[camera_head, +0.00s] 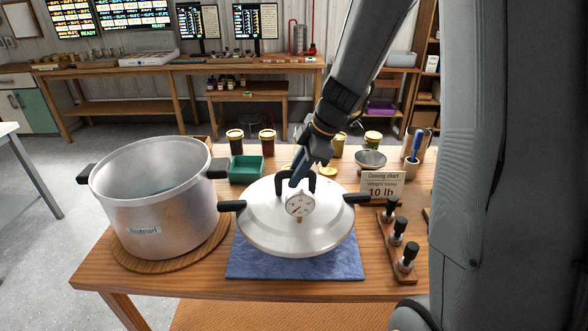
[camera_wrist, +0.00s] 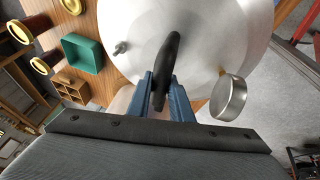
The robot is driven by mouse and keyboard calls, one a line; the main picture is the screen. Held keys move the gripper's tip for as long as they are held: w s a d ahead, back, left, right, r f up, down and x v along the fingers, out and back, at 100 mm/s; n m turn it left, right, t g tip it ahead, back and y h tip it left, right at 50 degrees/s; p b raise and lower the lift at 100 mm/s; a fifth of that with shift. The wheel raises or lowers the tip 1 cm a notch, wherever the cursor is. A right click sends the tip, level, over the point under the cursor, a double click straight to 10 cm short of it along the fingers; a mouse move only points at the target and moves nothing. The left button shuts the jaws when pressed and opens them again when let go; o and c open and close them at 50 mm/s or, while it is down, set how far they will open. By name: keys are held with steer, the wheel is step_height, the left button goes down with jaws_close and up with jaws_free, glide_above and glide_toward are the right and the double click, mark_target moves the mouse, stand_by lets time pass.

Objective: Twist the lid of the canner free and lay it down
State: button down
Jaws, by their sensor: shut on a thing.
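The canner (camera_head: 150,205) is a large silver pot, open at the top, standing on a round wooden board. Its silver domed lid (camera_head: 270,220) is off the pot, to its right, over a folded blue cloth (camera_head: 290,268). I cannot tell whether the lid touches the cloth or hangs just above it. The lid carries a dial gauge (camera_head: 299,204) and a black arched handle (camera_wrist: 166,70). My gripper (camera_head: 303,168) comes from above and behind. In the wrist view its blue fingers (camera_wrist: 162,88) are shut around the handle, one on each side.
A row of black-knobbed weights (camera_head: 398,240) and a card (camera_head: 383,186) stand right of the lid. Behind are a green tray (camera_head: 246,169), jars (camera_head: 267,141) and a metal bowl (camera_head: 370,160). A strip of table in front of the cloth is clear.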

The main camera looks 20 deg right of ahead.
steer(key=shift+f+b, duration=1.3)
steer(key=shift+f, duration=1.85)
steer(key=shift+b, duration=0.55)
steer(key=shift+f+b, duration=0.95)
steer(key=shift+b, duration=0.5)
steer(key=c, duration=1.5)
jaws_free()
steer(key=shift+s, duration=0.1)
